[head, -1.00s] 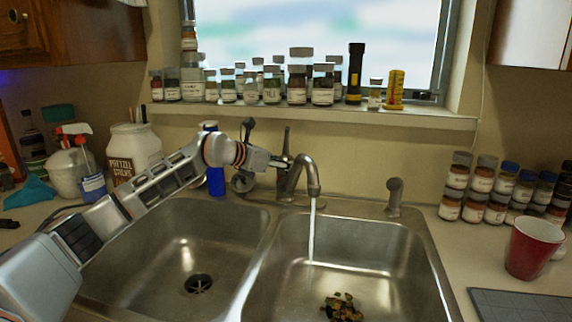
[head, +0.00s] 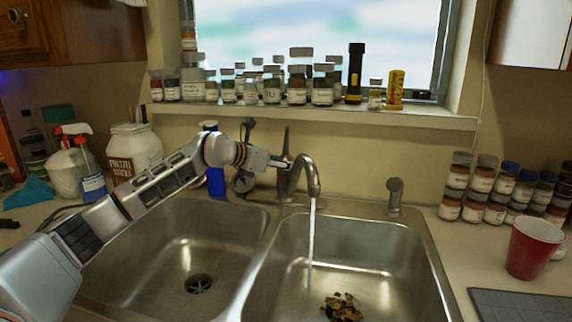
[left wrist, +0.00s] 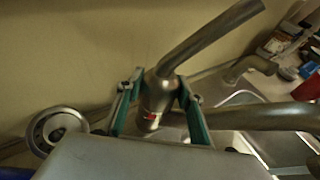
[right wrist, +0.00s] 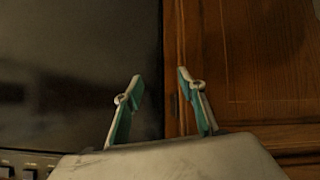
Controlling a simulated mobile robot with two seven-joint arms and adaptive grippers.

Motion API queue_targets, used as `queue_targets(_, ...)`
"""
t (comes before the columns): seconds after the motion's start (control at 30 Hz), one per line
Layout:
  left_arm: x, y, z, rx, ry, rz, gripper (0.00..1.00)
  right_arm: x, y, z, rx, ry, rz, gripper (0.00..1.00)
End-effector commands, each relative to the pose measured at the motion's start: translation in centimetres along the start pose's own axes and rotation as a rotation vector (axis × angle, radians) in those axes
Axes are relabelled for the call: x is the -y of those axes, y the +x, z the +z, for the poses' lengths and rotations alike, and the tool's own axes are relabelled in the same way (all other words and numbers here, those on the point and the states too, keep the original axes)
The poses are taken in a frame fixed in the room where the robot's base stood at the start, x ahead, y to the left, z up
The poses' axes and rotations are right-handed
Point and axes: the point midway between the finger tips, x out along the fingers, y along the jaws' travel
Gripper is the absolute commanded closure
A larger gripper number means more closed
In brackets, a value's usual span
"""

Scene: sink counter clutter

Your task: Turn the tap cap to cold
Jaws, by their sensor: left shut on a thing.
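The tap cap (left wrist: 157,95) is a metal dome with a long lever rising from it and a small red mark on its front. In the head view its upright lever (head: 287,142) stands behind the curved spout (head: 313,178), and water runs from the spout into the right basin. My left gripper (head: 282,162) is at the cap. In the left wrist view its two fingers (left wrist: 158,98) stand on either side of the cap, shut on it. My right gripper (right wrist: 160,76) is open and empty, in front of a wooden cabinet and a dark panel; it is outside the head view.
A blue bottle (head: 215,180) stands behind my left arm. A side sprayer (head: 394,198) stands right of the tap. Several jars (head: 300,85) line the windowsill. A red cup (head: 533,248) stands on the right counter. Scraps (head: 342,306) lie in the right basin.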

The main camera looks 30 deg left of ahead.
Motion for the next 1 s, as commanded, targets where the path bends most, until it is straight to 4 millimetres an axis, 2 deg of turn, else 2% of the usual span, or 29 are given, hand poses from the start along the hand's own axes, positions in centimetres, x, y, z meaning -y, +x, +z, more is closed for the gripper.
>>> queue_targets(0.03,0.0,0.0,-0.1,-0.002,0.0,0.0,0.85,0.0,0.0,0.0,0.0,0.0,0.0,0.6)
queue_targets(0.07,0.0,0.0,-0.1,-0.002,0.0,0.0,0.61,0.0,0.0,0.0,0.0,0.0,0.0,0.6)
queue_targets(0.1,0.0,0.0,-0.1,-0.002,0.0,0.0,0.56,0.0,0.0,0.0,0.0,0.0,0.0,0.6)
queue_targets(0.4,0.0,0.0,-0.1,-0.001,0.0,0.0,0.56,0.1,-0.1,0.2,0.005,-0.002,-0.003,0.6)
queue_targets(0.57,-0.1,-1.1,-0.1,-0.001,0.001,0.001,0.56,0.1,-0.1,0.2,0.004,-0.001,-0.003,0.6)
queue_targets(1.0,-0.1,-9.5,-0.1,-0.003,0.002,0.002,0.56,0.0,0.0,0.1,0.001,-0.001,-0.001,0.6)
